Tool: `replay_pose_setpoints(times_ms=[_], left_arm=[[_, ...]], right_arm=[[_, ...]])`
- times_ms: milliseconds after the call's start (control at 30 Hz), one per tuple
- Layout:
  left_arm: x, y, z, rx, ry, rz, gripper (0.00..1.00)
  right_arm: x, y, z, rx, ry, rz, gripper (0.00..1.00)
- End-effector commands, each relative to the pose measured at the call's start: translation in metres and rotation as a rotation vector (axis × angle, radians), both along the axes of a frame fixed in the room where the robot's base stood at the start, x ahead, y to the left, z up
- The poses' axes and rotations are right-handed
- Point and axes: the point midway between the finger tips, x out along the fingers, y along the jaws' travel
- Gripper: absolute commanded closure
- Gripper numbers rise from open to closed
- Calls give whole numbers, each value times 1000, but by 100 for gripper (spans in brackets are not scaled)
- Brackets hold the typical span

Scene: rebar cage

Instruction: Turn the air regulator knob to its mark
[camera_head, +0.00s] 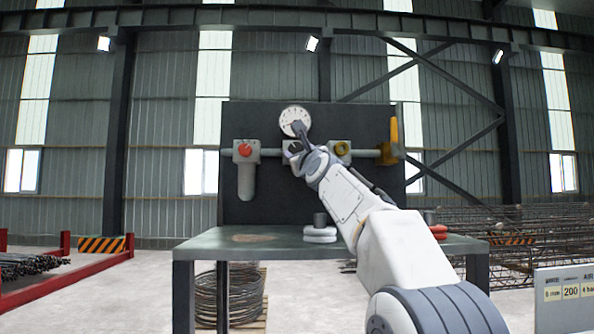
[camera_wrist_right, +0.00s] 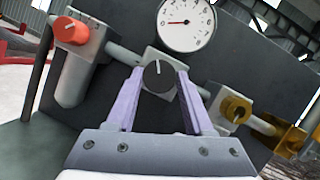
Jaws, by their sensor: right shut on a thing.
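The air regulator knob (camera_wrist_right: 158,76) is dark and round with a white line on its face. The line points nearly straight up in the right wrist view. The knob sits on a grey block below a round white gauge (camera_wrist_right: 187,22), whose red needle points left. The gauge also shows in the head view (camera_head: 295,121). My right gripper (camera_wrist_right: 158,78) has its two fingers on either side of the knob and is shut on it. In the head view my right gripper (camera_head: 297,152) covers most of the regulator. My left gripper is not in view.
On the same pipe are a red knob (camera_head: 245,149) over a grey bowl, a brass fitting (camera_head: 342,148) and a yellow lever (camera_head: 394,131). A dark panel (camera_head: 265,118) backs them.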

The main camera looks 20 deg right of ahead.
Motion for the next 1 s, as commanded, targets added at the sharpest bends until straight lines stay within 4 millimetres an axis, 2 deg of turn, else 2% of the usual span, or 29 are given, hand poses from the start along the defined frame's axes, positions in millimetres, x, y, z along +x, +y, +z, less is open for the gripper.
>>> replay_pose_setpoints(times_ms=[67, 267, 700, 1000], left_arm=[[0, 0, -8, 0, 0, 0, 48], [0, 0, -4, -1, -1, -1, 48], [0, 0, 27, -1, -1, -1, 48], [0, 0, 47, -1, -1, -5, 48]], right_arm=[[0, -1, -3, -66, 19, 0, 100], [0, -3, 3, -250, 75, -1, 100], [-1, -4, 9, -643, 190, 2, 100], [-1, -4, 9, -847, 247, 1, 100]])
